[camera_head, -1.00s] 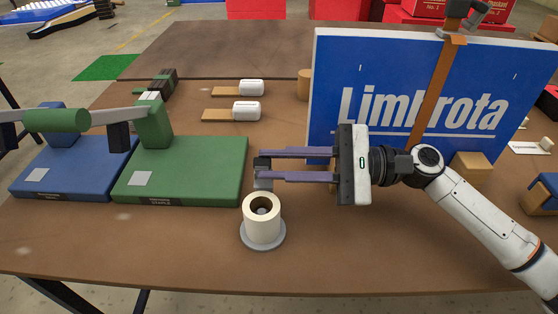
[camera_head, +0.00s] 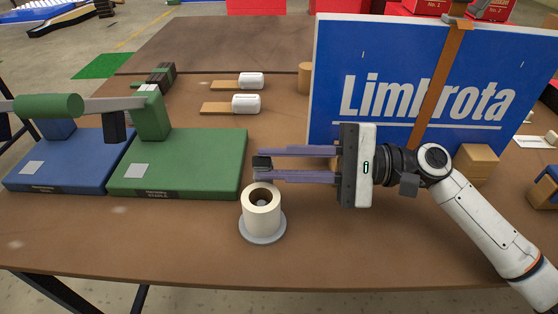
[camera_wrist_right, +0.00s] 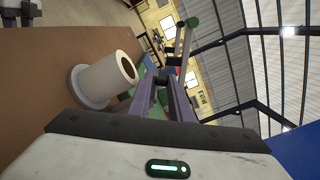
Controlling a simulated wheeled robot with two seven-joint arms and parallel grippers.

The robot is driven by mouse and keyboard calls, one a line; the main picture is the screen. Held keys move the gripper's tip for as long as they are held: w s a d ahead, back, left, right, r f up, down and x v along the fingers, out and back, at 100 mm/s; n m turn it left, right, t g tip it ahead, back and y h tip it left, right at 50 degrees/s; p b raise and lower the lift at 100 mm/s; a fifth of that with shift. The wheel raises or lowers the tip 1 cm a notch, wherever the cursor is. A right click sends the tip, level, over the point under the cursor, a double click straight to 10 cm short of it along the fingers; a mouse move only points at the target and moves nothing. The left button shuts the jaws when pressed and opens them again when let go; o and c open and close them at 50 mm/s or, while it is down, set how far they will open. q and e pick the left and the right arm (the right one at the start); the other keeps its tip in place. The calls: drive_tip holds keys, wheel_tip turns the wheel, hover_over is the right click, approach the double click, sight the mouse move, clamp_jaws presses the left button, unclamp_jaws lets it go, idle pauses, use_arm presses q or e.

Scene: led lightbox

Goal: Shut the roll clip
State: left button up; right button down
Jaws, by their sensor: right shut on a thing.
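A cream roll (camera_head: 262,222) stands upright on a round grey base (camera_head: 262,238) near the table's front; it also shows in the right wrist view (camera_wrist_right: 105,80). A small dark piece (camera_head: 262,162), which looks like the roll clip, is just behind the roll's top. My right gripper (camera_head: 259,164) reaches in from the right, its two long purple fingers level and shut on this dark piece. In the right wrist view the fingertips (camera_wrist_right: 163,80) are beside the roll, with the dark piece between them. Whether the clip touches the roll cannot be told. My left gripper is not in view.
A green press (camera_head: 195,165) and a blue one (camera_head: 70,160) stand to the left. A blue lettered board (camera_head: 350,60) stands upright behind my right arm. Two white-ended wooden pieces (camera_head: 248,103) lie further back. The table's front (camera_head: 180,245) is clear.

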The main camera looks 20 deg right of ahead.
drive_tip(key=shift+w+d+r, duration=0.1)
drive_tip(key=shift+w+r, duration=0.05)
drive_tip(key=shift+r, duration=0.15)
drive_tip(key=c, duration=1.9)
unclamp_jaws()
drive_tip(key=shift+o, duration=1.1)
drive_tip(key=shift+f, duration=0.15)
drive_tip(key=b+v, duration=0.1)
drive_tip(key=v, duration=0.9)
drive_tip(key=shift+d, duration=0.15)
